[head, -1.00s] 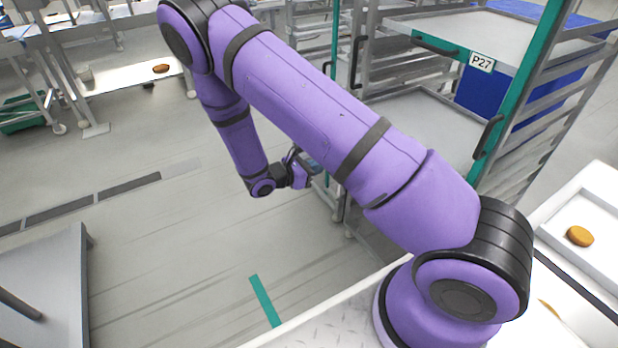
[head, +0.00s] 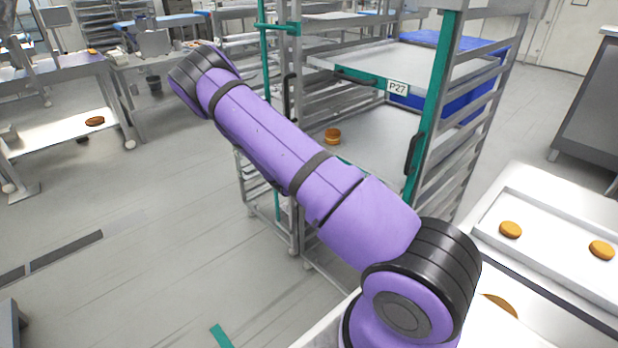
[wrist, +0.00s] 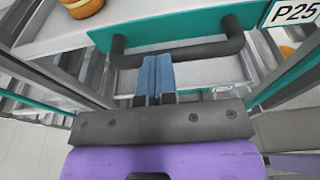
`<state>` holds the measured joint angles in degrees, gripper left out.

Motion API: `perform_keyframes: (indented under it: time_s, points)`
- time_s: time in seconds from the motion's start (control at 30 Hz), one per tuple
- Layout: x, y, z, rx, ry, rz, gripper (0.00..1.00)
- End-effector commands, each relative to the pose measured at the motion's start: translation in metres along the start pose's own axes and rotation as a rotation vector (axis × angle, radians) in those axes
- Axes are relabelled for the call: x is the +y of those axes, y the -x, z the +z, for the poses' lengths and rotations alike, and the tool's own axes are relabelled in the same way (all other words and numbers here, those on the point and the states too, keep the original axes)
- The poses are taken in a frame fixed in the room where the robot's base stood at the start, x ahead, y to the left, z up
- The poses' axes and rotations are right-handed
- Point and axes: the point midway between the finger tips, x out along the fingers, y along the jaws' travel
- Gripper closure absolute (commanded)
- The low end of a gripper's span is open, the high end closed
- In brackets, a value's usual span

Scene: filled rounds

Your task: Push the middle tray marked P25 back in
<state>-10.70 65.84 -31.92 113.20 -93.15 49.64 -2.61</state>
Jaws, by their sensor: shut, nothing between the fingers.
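The tray marked P25 (wrist: 75,35) shows in the wrist view. It has a teal front, a dark bar handle (wrist: 180,52) and a P25 label (wrist: 293,12) at the upper right. A bun (wrist: 83,6) sits on it at the upper left. My gripper (wrist: 154,62) is shut and empty. Its blue fingertips overlap the middle of the handle; whether they touch it I cannot tell. In the head view my purple arm hides the gripper and any label on the lower tray (head: 375,140), which carries a bun (head: 332,136).
A tray marked P27 (head: 420,60) sits higher in the metal rack (head: 470,110) with teal posts. A blue crate (head: 475,65) stands behind. A white counter (head: 590,185) with buns on a tray is at the right.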

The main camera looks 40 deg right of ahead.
Motion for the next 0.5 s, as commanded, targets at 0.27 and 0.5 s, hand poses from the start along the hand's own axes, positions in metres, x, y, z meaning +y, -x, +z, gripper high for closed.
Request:
perform_keyframes:
  time_s: [0.27,0.5]
  points:
    - [0.0,-0.04,0.008,-0.001,0.0,-0.001,1.0]
    - [0.0,-0.052,0.011,-0.001,-0.001,0.0,1.0]
